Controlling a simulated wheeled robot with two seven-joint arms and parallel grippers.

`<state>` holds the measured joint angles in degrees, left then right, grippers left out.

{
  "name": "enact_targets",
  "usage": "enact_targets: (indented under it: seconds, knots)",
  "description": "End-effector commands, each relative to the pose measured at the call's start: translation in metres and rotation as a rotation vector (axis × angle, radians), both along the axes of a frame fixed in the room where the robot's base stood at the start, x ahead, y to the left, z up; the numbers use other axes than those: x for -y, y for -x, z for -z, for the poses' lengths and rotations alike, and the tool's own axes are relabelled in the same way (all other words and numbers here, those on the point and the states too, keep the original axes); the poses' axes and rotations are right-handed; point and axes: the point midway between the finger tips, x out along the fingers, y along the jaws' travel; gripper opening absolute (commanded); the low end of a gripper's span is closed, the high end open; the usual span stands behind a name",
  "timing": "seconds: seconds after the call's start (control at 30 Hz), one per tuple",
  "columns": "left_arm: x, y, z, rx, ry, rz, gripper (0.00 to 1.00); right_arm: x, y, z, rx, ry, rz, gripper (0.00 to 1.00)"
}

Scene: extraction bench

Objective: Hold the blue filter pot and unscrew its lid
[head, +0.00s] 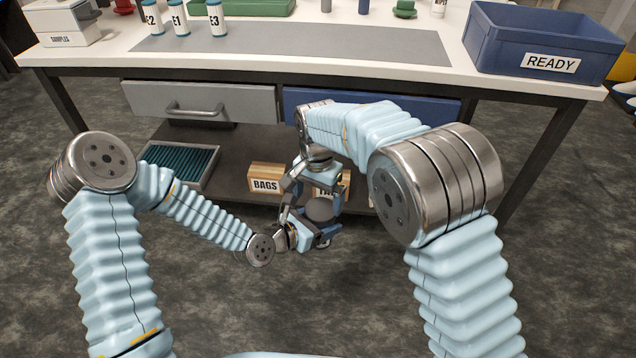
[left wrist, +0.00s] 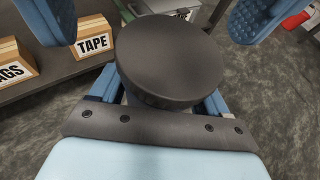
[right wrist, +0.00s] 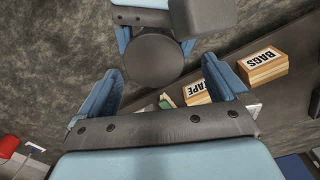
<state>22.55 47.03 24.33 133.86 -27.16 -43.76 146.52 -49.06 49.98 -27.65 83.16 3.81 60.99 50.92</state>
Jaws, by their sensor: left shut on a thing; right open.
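The filter pot shows mainly as its round dark grey lid (left wrist: 170,52), which faces the left wrist camera; it also shows in the right wrist view (right wrist: 153,61) and the head view (head: 319,209). The pot's blue body is mostly hidden under the lid and between the fingers. My left gripper (head: 318,236) is shut on the pot below the lid, holding it in the air in front of the bench. My right gripper (head: 311,194) is open above the lid. Its blue fingers stand apart to either side, with visible gaps to the lid.
The lower shelf behind carries a BAGS box (head: 266,178), a TAPE box (left wrist: 93,41) and a ribbed tray (head: 182,165). The bench top (head: 455,75) holds a blue READY bin (head: 545,45), a SAMPLES box (head: 65,30) and labelled bottles (head: 179,20). Floor in front is clear.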

Motion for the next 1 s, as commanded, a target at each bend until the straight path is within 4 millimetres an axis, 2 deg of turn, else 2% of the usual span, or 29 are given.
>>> enact_targets:
  seconds: [0.1, 0.2, 0.5, 0.87, 1.0]
  knots:
    - [0.000, 0.000, 0.000, 0.001, 0.001, 0.000, 0.00, 0.000, 0.000, 0.016, -0.002, 0.000, 0.001, 1.00]
    - [0.000, 0.000, 0.000, 0.001, 0.001, 0.000, 0.00, 0.000, 0.000, 0.023, -0.001, 0.000, 0.000, 1.00]
    - [0.000, 0.000, 0.000, 0.001, 0.001, 0.000, 0.00, 0.000, 0.000, 0.026, 0.000, -0.001, 0.000, 1.00]
    - [0.002, 0.001, -0.001, 0.001, 0.001, 0.007, 0.00, -0.002, 0.000, 0.025, 0.003, -0.005, -0.002, 0.45]
    - [0.003, 0.002, -0.001, 0.001, 0.001, 0.011, 0.00, -0.002, 0.000, 0.024, 0.004, -0.010, -0.087, 0.42]
